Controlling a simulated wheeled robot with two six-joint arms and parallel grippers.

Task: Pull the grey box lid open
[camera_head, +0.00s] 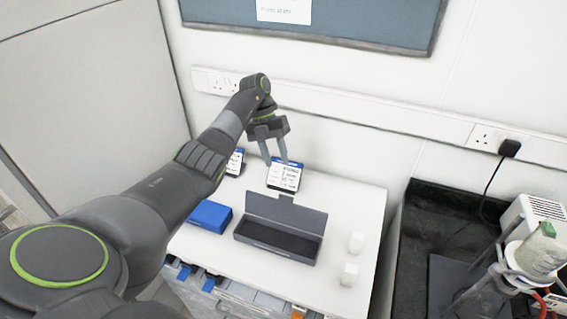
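The grey box (262,246) sits on the white bench, and its dark interior shows. Its lid (287,212) stands raised along the back edge, with a small tab at its top. My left gripper (277,162) is above and behind the box, near the wall. Its two fingers point down and are apart, with nothing between them. It does not touch the lid. My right gripper is not in view.
A blue box (210,216) lies left of the grey box. A blue-and-white labelled box (285,177) stands behind it, near my fingers. A black sink (430,225) and lab equipment (535,250) are at the right.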

